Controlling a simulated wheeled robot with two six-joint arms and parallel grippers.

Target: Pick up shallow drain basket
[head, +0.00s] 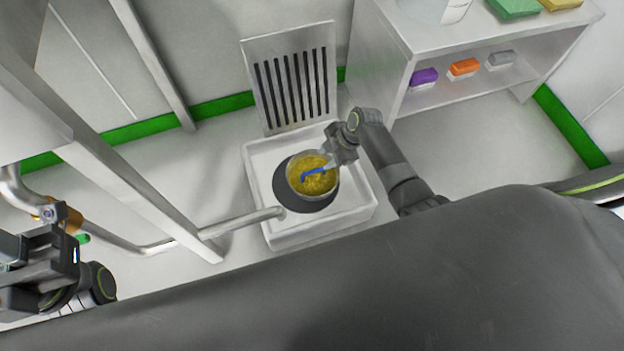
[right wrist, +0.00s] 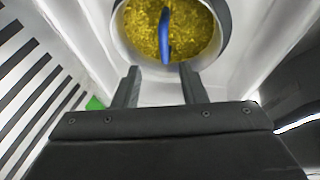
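The shallow drain basket (head: 327,193) is a round, pale-rimmed container holding yellow granular matter, with a blue bar across it. It sits over a dark round opening (head: 296,204) in a white floor basin. In the right wrist view the basket (right wrist: 207,58) is at the top, just beyond my fingertips. My right gripper (head: 332,158) is at the basket's upper right edge. Its two fingers (right wrist: 160,76) stand apart with nothing visible gripped between them; whether they touch the rim is unclear. My left gripper (head: 72,238) is at the far left, away from the basket; its fingers are unclear.
A slotted metal grate (head: 290,80) leans upright behind the white basin (head: 352,208). A metal frame post (head: 135,195) stands left. A shelf unit (head: 398,62) with coloured blocks stands at upper right.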

